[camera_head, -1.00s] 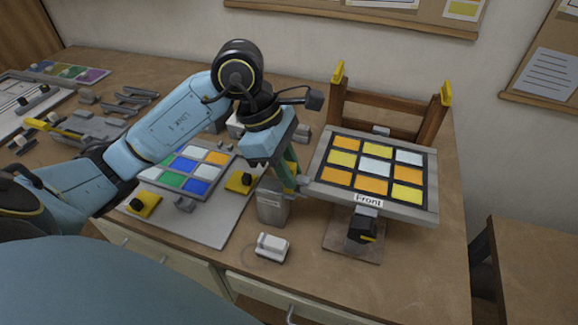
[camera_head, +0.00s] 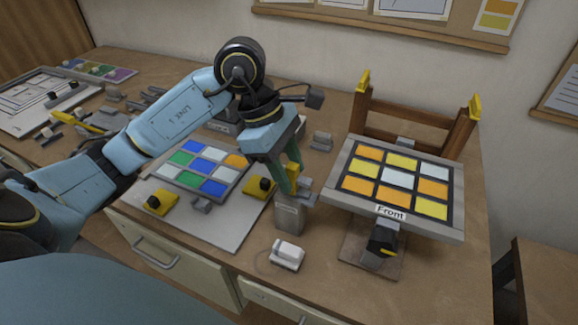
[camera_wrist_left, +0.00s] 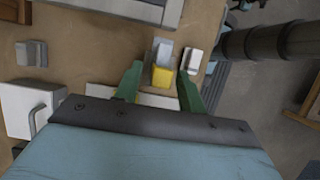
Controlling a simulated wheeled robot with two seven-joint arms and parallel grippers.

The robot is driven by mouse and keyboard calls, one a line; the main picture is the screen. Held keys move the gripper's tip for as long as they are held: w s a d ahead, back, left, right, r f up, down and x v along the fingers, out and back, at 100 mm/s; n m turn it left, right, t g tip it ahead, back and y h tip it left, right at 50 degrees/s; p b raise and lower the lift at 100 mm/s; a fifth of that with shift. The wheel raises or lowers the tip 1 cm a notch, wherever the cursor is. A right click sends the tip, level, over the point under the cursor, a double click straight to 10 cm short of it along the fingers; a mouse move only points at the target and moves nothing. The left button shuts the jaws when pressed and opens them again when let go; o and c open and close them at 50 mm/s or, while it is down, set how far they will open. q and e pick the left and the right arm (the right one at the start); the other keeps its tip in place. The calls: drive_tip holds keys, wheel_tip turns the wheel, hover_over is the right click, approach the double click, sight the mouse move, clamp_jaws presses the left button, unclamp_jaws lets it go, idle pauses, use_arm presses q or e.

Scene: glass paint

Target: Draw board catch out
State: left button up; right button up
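The tilted board (camera_head: 455,232) carries a grid of yellow, orange and pale tiles and a "Front" label. A black and yellow knob (camera_head: 382,240) sits below its front edge. My left gripper (camera_head: 290,182) has green fingers and points down just left of the board, above an upright grey block (camera_head: 290,216). In the left wrist view a yellow piece (camera_wrist_left: 162,77) lies between the fingertips (camera_wrist_left: 160,74), with a gap on each side. The gripper is open. Which part is the catch, I cannot tell. My right gripper is not in view.
A second tile panel (camera_head: 238,188) lies on a grey plate with yellow clamps (camera_head: 160,202) to the left. A white block (camera_head: 288,255) stands near the front edge. A wooden frame with yellow-tipped posts (camera_head: 464,128) rises behind the board. Bare tabletop shows at front right.

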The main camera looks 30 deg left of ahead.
use_arm(q)
drive_tip(key=v, duration=1.3)
drive_tip(key=shift+r+p, duration=0.25)
drive_tip(key=shift+p, duration=0.05)
drive_tip(key=shift+s+f, duration=0.1)
